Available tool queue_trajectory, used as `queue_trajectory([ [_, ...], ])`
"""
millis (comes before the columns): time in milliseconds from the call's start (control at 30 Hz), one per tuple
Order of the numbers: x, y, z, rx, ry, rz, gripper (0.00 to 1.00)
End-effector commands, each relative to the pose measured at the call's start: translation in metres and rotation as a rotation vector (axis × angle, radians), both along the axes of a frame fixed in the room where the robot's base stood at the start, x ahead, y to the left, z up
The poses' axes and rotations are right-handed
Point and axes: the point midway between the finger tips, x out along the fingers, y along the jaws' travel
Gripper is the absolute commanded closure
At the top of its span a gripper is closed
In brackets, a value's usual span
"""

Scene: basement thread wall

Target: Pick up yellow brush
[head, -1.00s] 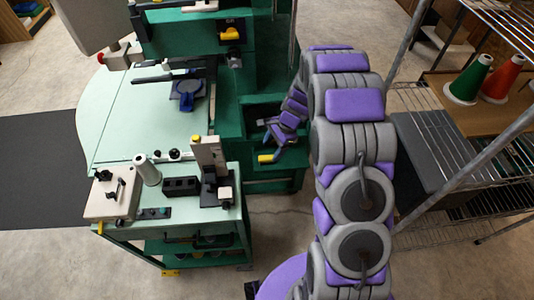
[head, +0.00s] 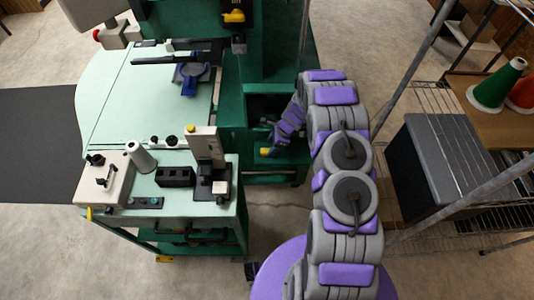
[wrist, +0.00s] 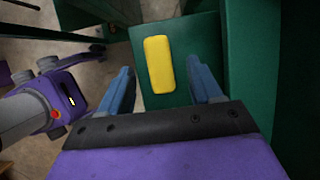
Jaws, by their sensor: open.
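The yellow brush (head: 264,151) shows as a small yellow block at the front edge of a low green ledge on the machine. In the wrist view the brush (wrist: 159,64) lies lengthwise on the green surface (wrist: 198,38), between and slightly beyond the fingers. My gripper (wrist: 162,84) is open, with a blue finger on each side and nothing held. In the head view my gripper (head: 272,134) is at the ledge, just behind the brush. Contact with the brush is not visible.
A green machine wall (wrist: 242,70) rises close on the gripper's right. A wire rack with a grey box (head: 440,165) and thread cones stands right of my arm.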

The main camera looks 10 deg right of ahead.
Motion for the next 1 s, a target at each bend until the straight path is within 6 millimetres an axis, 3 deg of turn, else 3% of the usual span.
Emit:
queue_trajectory([
  [333, 0.002, 0.016, -0.041, 0.004, -0.001, -0.002, 0.36],
  [600, 0.003, 0.023, -0.043, -0.001, -0.002, -0.001, 0.36],
  [1000, 0.003, 0.019, -0.043, 0.005, -0.001, -0.001, 0.73],
])
